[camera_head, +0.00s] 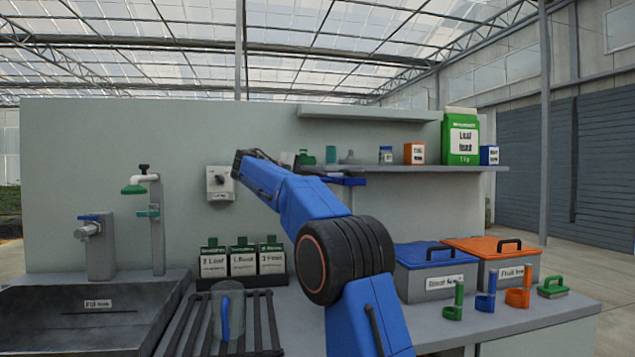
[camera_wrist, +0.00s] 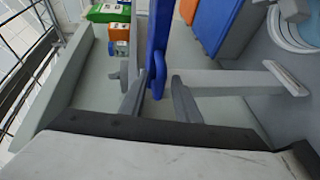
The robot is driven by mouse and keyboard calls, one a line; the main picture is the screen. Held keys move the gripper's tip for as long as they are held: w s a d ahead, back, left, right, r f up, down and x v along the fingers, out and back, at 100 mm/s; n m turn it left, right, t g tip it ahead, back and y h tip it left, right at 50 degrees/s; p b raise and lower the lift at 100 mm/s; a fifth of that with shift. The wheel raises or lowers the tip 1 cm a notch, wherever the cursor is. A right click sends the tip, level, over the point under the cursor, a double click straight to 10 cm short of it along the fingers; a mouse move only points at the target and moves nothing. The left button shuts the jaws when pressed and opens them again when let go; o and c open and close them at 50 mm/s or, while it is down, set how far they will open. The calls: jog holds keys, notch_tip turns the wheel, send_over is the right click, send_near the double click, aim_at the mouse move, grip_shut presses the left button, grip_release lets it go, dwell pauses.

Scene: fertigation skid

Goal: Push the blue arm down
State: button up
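A long blue arm (camera_wrist: 159,30) with a small blue loop near its end shows in the wrist view. It also shows in the head view as a blue bar (camera_head: 348,181) under the wall shelf, partly hidden behind my arm. My gripper (camera_wrist: 158,92) is open in the wrist view, with one grey finger on each side of the blue arm's end. I cannot tell whether either finger touches it. In the head view my gripper is mostly hidden behind my own blue arm links.
The wall shelf (camera_head: 400,168) holds boxes and a green carton (camera_head: 460,138). Below stand a blue-lidded bin (camera_head: 435,256) and an orange-lidded bin (camera_head: 490,247). A clear jug (camera_head: 228,310) stands on a rack beside the sink (camera_head: 60,325). A tap (camera_head: 98,245) has a small blue lever.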

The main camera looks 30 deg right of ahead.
grip_shut()
jog(key=shift+f, duration=0.1)
notch_tip(320, 180, down, 17)
jog(key=shift+f, duration=0.2)
dwell(0.3)
jog(key=shift+f, duration=0.1)
grip_release()
